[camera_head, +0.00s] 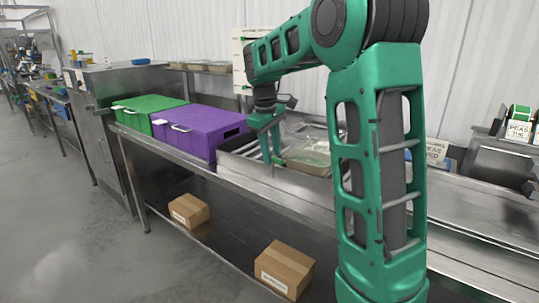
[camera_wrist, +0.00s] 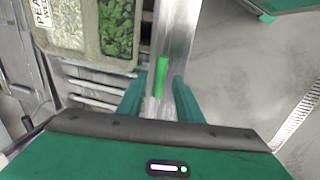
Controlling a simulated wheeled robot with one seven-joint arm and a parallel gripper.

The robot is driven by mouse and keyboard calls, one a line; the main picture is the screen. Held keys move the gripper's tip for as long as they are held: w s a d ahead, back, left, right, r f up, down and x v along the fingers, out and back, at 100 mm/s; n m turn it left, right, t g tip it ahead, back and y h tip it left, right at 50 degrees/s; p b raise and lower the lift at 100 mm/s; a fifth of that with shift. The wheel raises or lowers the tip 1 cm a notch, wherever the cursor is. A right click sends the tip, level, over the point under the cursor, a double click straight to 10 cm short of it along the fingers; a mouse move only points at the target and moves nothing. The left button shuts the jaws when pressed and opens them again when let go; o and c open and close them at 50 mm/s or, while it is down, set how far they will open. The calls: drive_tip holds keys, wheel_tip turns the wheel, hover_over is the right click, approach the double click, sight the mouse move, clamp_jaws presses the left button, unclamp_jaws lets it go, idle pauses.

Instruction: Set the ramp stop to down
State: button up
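My gripper (camera_head: 272,143) reaches down over the front rail of the steel counter, to the right of the purple bin. In the wrist view its two green fingers (camera_wrist: 158,88) stand apart. A small bright green upright piece (camera_wrist: 161,76), which looks like the ramp stop's handle, shows between the fingertips at the steel rail (camera_wrist: 178,30). A gap seems to remain on both sides of it, and I cannot tell whether a finger touches it. Whether the stop is up or down is not clear.
A tray of green food (camera_head: 308,153), also in the wrist view (camera_wrist: 118,58), sits just behind the rail. The purple bin (camera_head: 200,130) and green bin (camera_head: 148,107) stand to the left. Cardboard boxes (camera_head: 285,268) lie on the lower shelf. The floor in front is clear.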

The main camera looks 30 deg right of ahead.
drive_tip(key=shift+f, duration=0.3)
